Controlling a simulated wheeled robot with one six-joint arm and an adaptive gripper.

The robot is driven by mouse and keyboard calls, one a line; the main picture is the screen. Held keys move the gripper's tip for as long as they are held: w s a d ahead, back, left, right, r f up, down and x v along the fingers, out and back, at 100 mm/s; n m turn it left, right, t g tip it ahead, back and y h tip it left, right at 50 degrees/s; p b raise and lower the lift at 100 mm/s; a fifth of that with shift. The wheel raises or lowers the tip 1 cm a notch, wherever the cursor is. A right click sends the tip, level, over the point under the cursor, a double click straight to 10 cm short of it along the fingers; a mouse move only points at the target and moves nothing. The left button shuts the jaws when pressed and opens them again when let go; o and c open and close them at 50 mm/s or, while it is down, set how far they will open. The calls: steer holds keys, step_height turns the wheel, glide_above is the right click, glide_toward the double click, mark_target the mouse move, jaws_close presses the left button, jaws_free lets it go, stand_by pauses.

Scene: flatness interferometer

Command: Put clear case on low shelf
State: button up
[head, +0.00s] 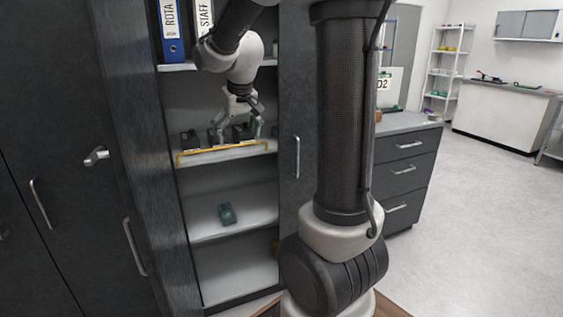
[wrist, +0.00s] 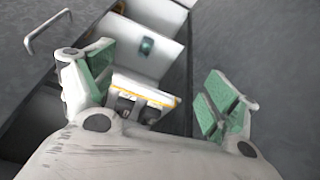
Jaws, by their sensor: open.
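A small teal case (head: 226,213), which looks like the clear case, rests on the low shelf (head: 258,203) of the open cabinet. It also shows in the wrist view (wrist: 147,46), apart from my fingers. My gripper (head: 241,120) is at the shelf above, by several dark items (head: 190,140) behind a yellow-edged front. In the wrist view my gripper (wrist: 157,88) has its green-padded fingers spread wide, with nothing held between them. Whether the fingers touch the dark items cannot be told.
Blue and white binders (head: 172,32) stand on the top shelf. A yellow rail (head: 225,149) runs along the middle shelf's front edge. The cabinet's dark side panels and doors (head: 120,130) bound the opening. The low shelf is bare around the case.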

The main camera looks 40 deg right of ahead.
steer(key=s+a, duration=0.2)
steer(key=s, duration=1)
steer(key=s+a+n+y, duration=0.1)
steer(key=s+a, duration=0.1)
steer(key=s, duration=1.1)
steer(key=shift+s+a+r+n, duration=0.2)
steer(key=shift+s+r+n, duration=0.1)
steer(key=shift+r, duration=0.15)
steer(key=shift+w, duration=0.1)
steer(key=shift+c, duration=0.2)
